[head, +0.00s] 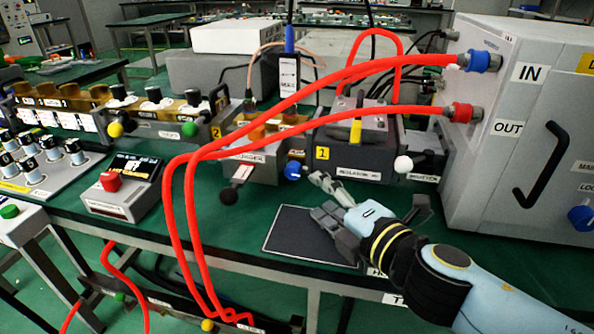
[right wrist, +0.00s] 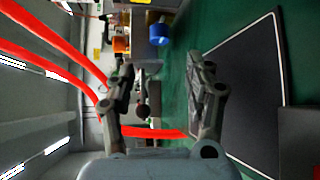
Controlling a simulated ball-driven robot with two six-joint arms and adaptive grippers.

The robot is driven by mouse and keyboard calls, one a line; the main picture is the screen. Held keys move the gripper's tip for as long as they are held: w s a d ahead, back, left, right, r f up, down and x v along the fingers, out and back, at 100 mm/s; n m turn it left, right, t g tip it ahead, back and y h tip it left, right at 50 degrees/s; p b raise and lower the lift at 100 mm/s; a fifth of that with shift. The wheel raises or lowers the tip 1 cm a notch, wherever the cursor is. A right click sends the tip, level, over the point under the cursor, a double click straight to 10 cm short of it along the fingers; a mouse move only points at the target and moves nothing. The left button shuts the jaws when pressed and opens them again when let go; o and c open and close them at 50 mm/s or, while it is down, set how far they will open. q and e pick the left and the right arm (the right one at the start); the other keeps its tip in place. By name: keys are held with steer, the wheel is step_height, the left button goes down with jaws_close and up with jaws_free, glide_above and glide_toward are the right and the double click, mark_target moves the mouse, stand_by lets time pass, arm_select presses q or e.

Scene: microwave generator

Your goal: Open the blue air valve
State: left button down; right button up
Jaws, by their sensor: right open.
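A round blue knob (head: 293,171), which looks like the air valve, faces front on a small block above the green bench top. It also shows in the right wrist view (right wrist: 159,34), ahead of the gap between my fingers. My right gripper (head: 314,194) is open and empty, just right of the knob and above the bench. Its two fingers stand apart in the right wrist view (right wrist: 160,70), with the knob beyond their tips and not touched. My left gripper is not in view.
Red hoses (head: 190,210) run from the grey cabinet (head: 500,180) across the bench and down its front. A dark mat (head: 300,240) lies flat below my right gripper. A blue knob (head: 582,217) is on the cabinet.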

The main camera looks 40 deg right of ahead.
mark_target(294, 174)
steer(key=w, duration=0.3)
steer(key=w+f+p, duration=0.1)
steer(key=w, duration=0.2)
steer(key=w+d, duration=0.1)
steer(key=w, duration=0.2)
steer(key=shift+f+p, duration=0.15)
steer(key=shift+p, duration=0.15)
steer(key=shift+w+f, duration=0.1)
steer(key=shift+w, duration=0.2)
jaws_close()
steer(key=b, duration=0.3)
steer(key=shift+f, duration=0.35)
steer(key=shift+s+r+m+t+b, duration=0.15)
steer(key=shift+m+t+b, duration=0.15)
steer(key=shift+b, duration=0.2)
steer(key=shift+r, duration=0.1)
jaws_free()
